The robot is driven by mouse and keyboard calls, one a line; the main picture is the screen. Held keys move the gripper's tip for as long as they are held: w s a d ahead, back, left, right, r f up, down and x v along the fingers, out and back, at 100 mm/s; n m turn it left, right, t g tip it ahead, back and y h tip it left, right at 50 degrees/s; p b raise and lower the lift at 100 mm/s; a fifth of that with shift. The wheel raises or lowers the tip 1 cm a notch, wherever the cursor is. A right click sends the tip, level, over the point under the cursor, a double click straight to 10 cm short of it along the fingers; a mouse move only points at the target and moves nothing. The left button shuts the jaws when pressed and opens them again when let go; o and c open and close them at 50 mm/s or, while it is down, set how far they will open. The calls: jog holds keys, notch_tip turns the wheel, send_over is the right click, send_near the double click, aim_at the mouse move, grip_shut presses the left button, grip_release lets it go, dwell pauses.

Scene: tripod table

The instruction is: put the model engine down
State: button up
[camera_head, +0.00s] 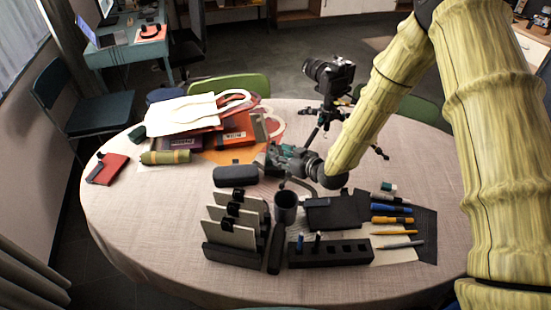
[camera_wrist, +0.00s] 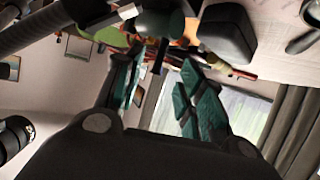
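My gripper (camera_head: 287,155) reaches over the middle of the table, low near its surface. In the wrist view its teal-padded fingers (camera_wrist: 162,82) stand apart, with wall and curtain showing through the gap. A dark grey-green rounded body (camera_wrist: 160,22), likely the model engine, shows just past the fingertips on the table side. In the head view a small grey shape (camera_head: 263,161) beside the fingers may be the same thing. It is small and partly covered by my gripper. I cannot tell whether the fingers touch it.
A camera on a tripod (camera_head: 330,76) stands behind my gripper. The table's left front (camera_head: 140,225) is bare.

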aim_at(276, 151)
jog(key=shift+p+x, duration=1.2)
jog(key=shift+x, duration=1.45)
jog(key=shift+s+d+f, duration=0.1)
jog(key=shift+f, duration=0.05)
grip_shut()
